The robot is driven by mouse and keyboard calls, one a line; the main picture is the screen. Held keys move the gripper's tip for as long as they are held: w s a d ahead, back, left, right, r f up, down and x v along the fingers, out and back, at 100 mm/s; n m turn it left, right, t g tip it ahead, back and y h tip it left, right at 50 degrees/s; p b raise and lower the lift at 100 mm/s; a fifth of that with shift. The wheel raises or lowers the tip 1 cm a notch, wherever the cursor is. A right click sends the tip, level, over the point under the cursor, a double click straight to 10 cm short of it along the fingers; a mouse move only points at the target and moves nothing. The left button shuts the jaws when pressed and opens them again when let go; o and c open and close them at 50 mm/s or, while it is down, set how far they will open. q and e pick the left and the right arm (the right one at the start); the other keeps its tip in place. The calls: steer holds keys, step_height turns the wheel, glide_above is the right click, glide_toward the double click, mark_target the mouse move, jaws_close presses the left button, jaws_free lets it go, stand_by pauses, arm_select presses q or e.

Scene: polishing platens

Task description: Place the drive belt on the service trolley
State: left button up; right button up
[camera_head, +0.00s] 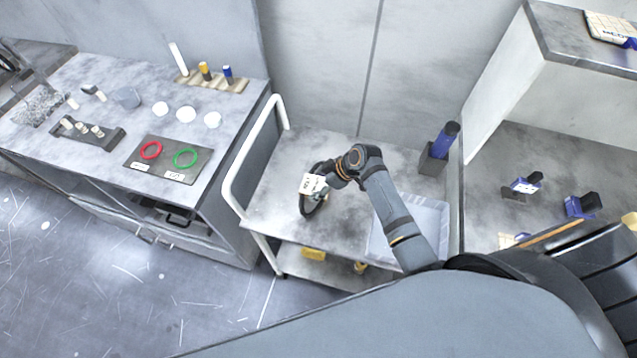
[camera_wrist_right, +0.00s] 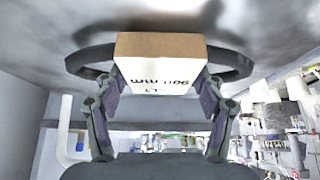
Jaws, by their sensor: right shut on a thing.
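The drive belt is a black ring (camera_head: 307,207) with a pale printed cardboard sleeve (camera_head: 312,184) on it. It is over the grey top of the service trolley (camera_head: 268,208), left of the middle. My right gripper (camera_head: 321,185) is shut on the sleeve. In the right wrist view the fingers grip the sleeve (camera_wrist_right: 160,65) from both sides, and the black belt (camera_wrist_right: 235,65) curves out to either side. The belt's shadow falls on the grey surface close by; I cannot tell whether the belt touches it. My left gripper is not in view.
The trolley has a white handle (camera_head: 240,165) on its left, a pale tray (camera_head: 428,222) at its right and a blue bottle in a dark holder (camera_head: 433,163). A workbench (camera_head: 225,95) with red and green rings stands left. Shelves (camera_head: 490,160) stand right.

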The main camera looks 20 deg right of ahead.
steer(key=shift+f, duration=0.15)
steer(key=shift+f, duration=0.1)
steer(key=o, duration=1.3)
steer(key=shift+d+r, duration=0.15)
steer(key=shift+r, duration=0.1)
steer(key=b+v, duration=0.1)
steer(key=v, duration=1)
steer(key=shift+s+d+r, duration=0.1)
steer(key=shift+s+r, duration=0.1)
steer(key=shift+r, duration=0.05)
